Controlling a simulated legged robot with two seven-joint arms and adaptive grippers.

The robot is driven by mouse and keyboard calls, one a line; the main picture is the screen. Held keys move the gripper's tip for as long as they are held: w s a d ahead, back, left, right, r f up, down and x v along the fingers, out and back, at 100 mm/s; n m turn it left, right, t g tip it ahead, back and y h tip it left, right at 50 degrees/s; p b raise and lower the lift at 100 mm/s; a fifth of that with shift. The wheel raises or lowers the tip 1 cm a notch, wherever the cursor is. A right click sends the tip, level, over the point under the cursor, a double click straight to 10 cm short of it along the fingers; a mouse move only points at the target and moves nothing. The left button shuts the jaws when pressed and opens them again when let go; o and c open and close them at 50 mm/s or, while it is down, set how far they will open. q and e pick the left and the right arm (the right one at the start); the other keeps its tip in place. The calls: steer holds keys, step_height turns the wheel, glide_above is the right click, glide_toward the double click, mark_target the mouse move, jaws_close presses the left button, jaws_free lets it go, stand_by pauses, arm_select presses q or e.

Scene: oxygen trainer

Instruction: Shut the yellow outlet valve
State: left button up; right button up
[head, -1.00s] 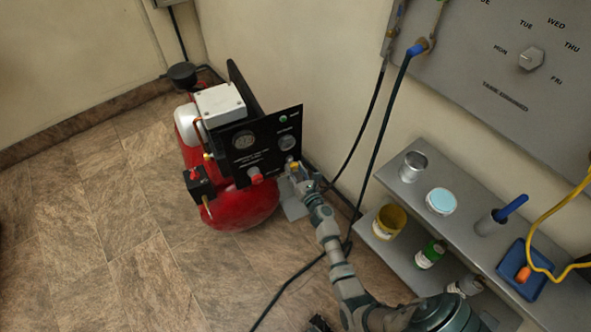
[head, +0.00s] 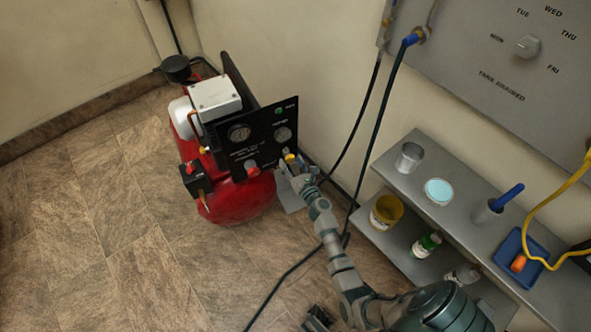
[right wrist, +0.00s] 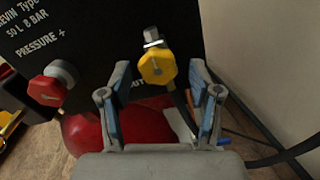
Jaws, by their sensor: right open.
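The yellow outlet valve (head: 291,158) is a small yellow knob at the lower right of the compressor's black panel (head: 262,135). In the right wrist view the yellow knob (right wrist: 157,68) sits between the fingertips, with a gap on both sides. My right gripper (head: 289,172) is open and empty, just in front of the panel; its blue-padded fingers (right wrist: 160,78) point at the knob. I cannot tell whether the tips reach past it. A dark part at the bottom edge of the head view may be my left gripper (head: 318,319); its jaws are not clear.
A red knob (right wrist: 52,83) is left of the yellow one on the same panel. The red compressor tank (head: 238,200) is below. A dark hose runs right of the gripper. A grey shelf (head: 460,215) with cans and bottles stands at right. Floor at left is clear.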

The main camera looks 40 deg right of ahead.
steer(key=v, duration=1.1)
steer(key=shift+s, duration=0.3)
steer(key=shift+f, duration=0.2)
